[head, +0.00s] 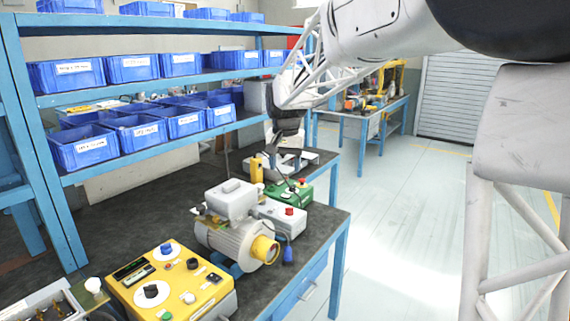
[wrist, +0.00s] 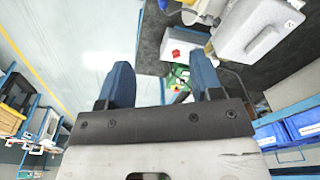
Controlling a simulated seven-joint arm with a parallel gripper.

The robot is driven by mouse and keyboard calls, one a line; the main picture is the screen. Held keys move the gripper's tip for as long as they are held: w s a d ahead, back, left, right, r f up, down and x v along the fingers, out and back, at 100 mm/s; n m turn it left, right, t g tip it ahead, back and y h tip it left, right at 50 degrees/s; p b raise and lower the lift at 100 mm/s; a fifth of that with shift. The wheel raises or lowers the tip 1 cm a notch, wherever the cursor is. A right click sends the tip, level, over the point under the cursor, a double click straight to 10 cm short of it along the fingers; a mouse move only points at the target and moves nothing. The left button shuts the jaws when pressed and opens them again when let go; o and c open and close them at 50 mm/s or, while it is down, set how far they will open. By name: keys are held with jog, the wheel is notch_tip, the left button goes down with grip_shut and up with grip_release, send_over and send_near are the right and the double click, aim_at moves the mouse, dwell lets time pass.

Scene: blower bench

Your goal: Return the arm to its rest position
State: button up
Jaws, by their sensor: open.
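My gripper (wrist: 163,76) shows in the wrist view as two blue fingers on a dark bar, spread apart with nothing between them. Past the fingers I see pale floor on the left and the dark bench top with its edge on the right. In the head view my arm comes in from the upper right and reaches down over the far part of the dark bench (head: 120,215). Its dark end is near the far bench end, above and behind the green box (head: 303,193). The fingertips are hard to make out there.
The blower motor (head: 228,240) and yellow control box (head: 172,290) stand on the near bench. A blue shelf rack (head: 150,95) with several blue bins is close on the left. A second bench (head: 355,125) stands behind. The floor (head: 400,205) at right is clear.

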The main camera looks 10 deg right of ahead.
jog(key=shift+s, duration=0.1)
jog(key=s+d+n, duration=0.2)
jog(key=s+d, duration=0.1)
jog(key=s, duration=1.8)
jog(key=s+f, duration=0.4)
jog(key=s, duration=0.6)
jog(key=s+d+f+n+t, duration=0.1)
jog(key=s+f, duration=0.3)
jog(key=s, duration=0.7)
jog(key=shift+d+f+n+t, duration=0.25)
jog(key=shift+f+n+t, duration=0.05)
jog(key=shift+s, duration=0.1)
